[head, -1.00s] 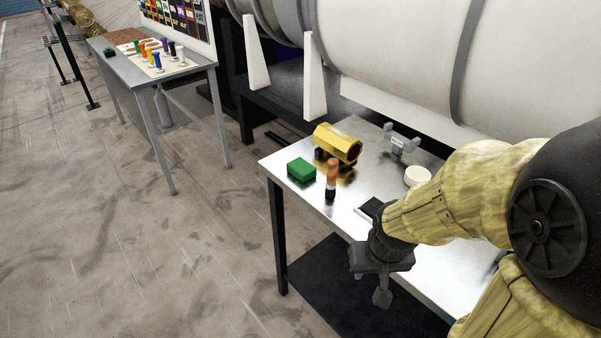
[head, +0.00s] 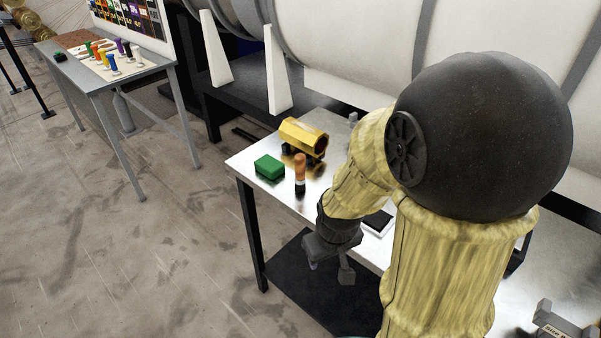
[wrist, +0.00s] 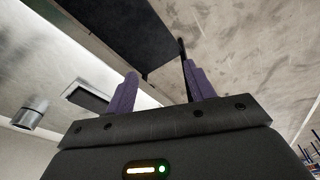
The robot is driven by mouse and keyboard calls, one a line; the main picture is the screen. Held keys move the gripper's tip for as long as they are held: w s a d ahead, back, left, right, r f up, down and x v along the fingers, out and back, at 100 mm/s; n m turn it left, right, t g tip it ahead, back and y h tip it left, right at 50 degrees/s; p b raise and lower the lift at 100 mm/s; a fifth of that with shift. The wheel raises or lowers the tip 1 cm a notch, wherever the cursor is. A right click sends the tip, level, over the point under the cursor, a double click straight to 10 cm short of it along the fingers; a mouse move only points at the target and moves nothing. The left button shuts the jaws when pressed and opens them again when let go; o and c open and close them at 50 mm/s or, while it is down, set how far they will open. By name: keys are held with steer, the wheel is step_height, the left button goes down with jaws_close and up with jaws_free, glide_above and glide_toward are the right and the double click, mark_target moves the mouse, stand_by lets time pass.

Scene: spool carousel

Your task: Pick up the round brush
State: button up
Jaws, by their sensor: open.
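The likely round brush (head: 300,173) stands upright near the front left of the metal table, with an orange-brown handle on top, a pale band and a dark lower end. My gripper (head: 329,268) hangs in front of the table's front edge, lower in the picture and right of the brush, apart from it. In the wrist view my gripper (wrist: 160,82) shows two purple fingers spread with nothing between them. I cannot make out the brush in the wrist view.
A green block (head: 269,167) sits left of the brush, and a yellow hollow part (head: 303,138) lies behind it. A dark flat pad (head: 378,221) lies to the right. My arm hides the table's middle. A second table (head: 150,72) stands at far left.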

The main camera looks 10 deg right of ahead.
step_height(320, 180, down, 4)
steer(key=w+n+h+p, duration=0.2)
steer(key=n, duration=0.5)
steer(key=n+t+h+p, duration=0.4)
steer(key=n+t, duration=0.6)
steer(key=n, duration=1.2)
glide_toward(300, 162)
steer(key=r+v, duration=0.1)
steer(key=v, duration=0.5)
steer(key=shift+w+d+f, duration=0.15)
steer(key=shift+w+f, duration=0.1)
steer(key=shift+f, duration=0.1)
steer(key=x, duration=1.1)
steer(key=shift+w+d+f, duration=0.1)
steer(key=shift+w+f, duration=0.1)
steer(key=shift+f, duration=0.05)
steer(key=shift+w+d+f, duration=0.1)
steer(key=shift+w+f, duration=0.1)
steer(key=shift+w, duration=0.05)
